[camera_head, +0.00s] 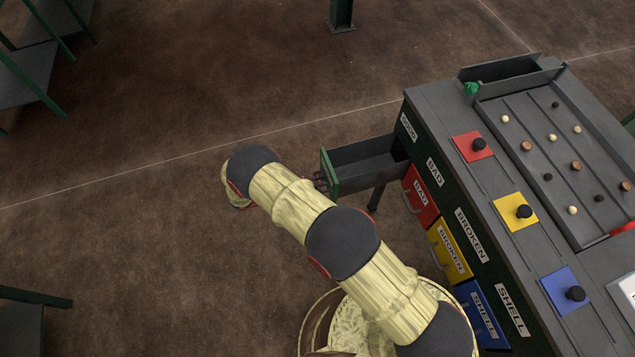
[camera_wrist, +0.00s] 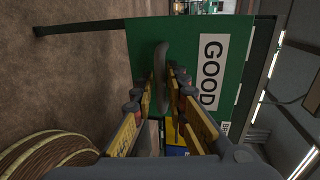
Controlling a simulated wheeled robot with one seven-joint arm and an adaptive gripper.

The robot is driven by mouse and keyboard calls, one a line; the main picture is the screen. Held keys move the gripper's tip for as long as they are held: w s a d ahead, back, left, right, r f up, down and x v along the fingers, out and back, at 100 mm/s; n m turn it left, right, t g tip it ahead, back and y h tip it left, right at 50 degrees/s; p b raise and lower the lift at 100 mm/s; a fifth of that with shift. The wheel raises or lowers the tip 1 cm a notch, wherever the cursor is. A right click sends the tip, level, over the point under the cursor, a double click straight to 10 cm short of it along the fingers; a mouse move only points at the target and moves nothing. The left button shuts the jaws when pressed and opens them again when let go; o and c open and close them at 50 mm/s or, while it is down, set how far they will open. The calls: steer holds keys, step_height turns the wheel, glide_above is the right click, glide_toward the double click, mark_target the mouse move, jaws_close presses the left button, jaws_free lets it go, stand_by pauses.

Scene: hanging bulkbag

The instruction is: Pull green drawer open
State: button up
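The green drawer (camera_head: 333,172) stands out from the left side of the dark cabinet, its grey inside showing empty in the head view. In the wrist view its green front (camera_wrist: 185,62) carries a white GOOD label and a grey upright handle (camera_wrist: 161,72). My gripper (camera_wrist: 161,92) is at this front, with its fingers on either side of the handle and a visible gap between them. Whether a finger touches the handle cannot be told.
Red (camera_head: 421,197), yellow (camera_head: 450,250) and blue (camera_head: 483,314) drawers sit shut below the cabinet top (camera_head: 440,105). A wicker basket (camera_head: 318,322) stands under my arm. A dark post (camera_head: 341,15) stands behind. The floor left of the green drawer is clear.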

steer(key=v, duration=1.2)
stand_by(0.4)
